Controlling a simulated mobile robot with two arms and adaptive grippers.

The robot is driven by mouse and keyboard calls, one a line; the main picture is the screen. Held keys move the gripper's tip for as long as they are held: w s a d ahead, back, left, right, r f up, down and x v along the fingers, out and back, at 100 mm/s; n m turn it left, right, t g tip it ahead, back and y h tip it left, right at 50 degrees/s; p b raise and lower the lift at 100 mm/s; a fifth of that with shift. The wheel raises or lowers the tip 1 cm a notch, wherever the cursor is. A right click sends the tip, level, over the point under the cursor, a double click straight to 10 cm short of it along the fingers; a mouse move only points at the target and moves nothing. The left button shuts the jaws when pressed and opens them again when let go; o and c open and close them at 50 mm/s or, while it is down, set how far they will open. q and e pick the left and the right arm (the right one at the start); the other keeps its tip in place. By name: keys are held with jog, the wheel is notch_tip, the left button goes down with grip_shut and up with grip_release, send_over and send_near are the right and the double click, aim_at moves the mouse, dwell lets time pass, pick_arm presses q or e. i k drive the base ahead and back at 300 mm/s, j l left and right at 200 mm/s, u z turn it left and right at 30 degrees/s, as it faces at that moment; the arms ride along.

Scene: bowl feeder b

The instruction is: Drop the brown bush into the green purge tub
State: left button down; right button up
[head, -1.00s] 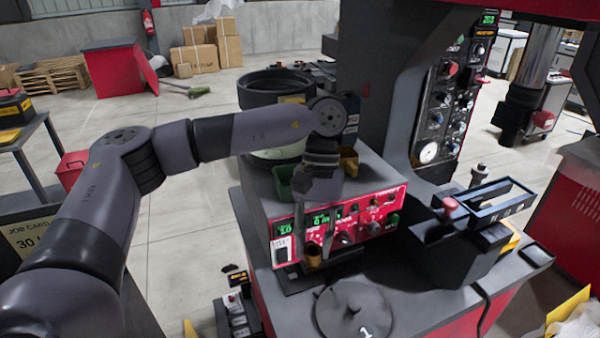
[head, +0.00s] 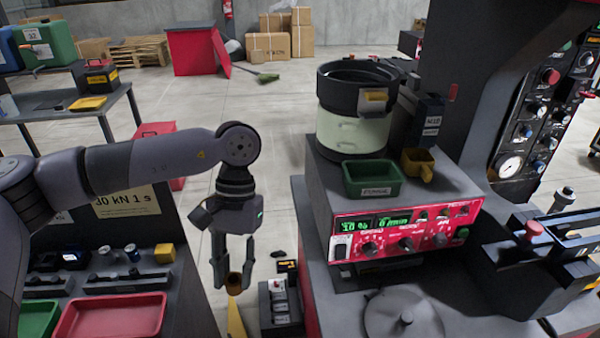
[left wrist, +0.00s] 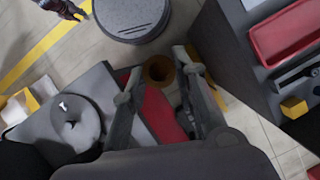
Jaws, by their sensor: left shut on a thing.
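My left gripper (head: 233,278) is shut on the brown bush (head: 234,285), a small hollow ring held at the fingertips and pointing down. It hangs over the gap between the left bench and the feeder bench, clear of both. The left wrist view also shows the bush (left wrist: 158,69) between the finger ends. A green tub (head: 372,180) with a label too small to read for sure sits on the feeder's control box, in front of the bowl, to the right of my gripper and apart from it. My right gripper is out of view.
The bowl feeder (head: 355,132) stands behind the green tub, and a yellow scoop-like cup (head: 418,164) is right of it. The red-fronted control box (head: 400,236) rises beside my gripper. A red tray (head: 112,318) and another green tray (head: 38,319) lie at lower left.

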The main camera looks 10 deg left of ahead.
aim_at(371, 179)
jog(key=i+l+u, duration=0.15)
jog(key=l+u, duration=0.25)
jog(key=l, duration=0.15)
jog(key=l+u, duration=0.85)
jog(key=l, duration=0.8)
